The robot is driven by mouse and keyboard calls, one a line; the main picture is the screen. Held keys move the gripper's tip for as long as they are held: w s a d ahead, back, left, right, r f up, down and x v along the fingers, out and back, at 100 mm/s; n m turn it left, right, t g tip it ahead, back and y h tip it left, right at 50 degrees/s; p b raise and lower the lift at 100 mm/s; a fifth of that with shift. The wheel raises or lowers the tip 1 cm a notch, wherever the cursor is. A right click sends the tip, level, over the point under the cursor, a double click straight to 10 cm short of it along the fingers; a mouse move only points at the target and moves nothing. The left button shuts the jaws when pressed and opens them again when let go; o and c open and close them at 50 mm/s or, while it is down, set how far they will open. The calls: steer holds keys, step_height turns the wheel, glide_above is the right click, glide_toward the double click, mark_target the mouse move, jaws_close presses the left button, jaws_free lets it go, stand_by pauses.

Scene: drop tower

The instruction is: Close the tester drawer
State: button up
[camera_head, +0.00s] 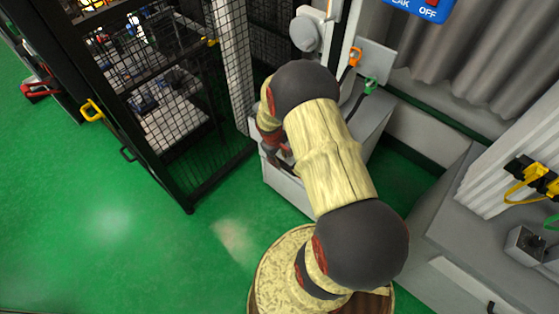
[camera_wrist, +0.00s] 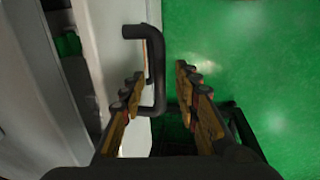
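The tester drawer shows a white front (camera_wrist: 108,45) in the wrist view, with a dark U-shaped handle (camera_wrist: 155,60) on it. My gripper (camera_wrist: 160,75) has its two fingers spread, with a gap between the tips. The handle's bar stands at the left side of this gap, close to the left finger; I cannot tell whether they touch. In the head view my gripper (camera_head: 277,158) is small and partly hidden by my arm, at the front of a light grey cabinet (camera_head: 286,188). How far the drawer stands out is unclear.
A black mesh fence (camera_head: 165,120) stands left of the cabinet. A grey bench (camera_head: 465,265) with devices stands at the right. Green floor (camera_head: 130,225) is open at the front left.

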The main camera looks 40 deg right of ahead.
steer(key=shift+f, duration=0.2)
steer(key=shift+c, duration=0.6)
jaws_close()
steer(key=shift+d, duration=0.1)
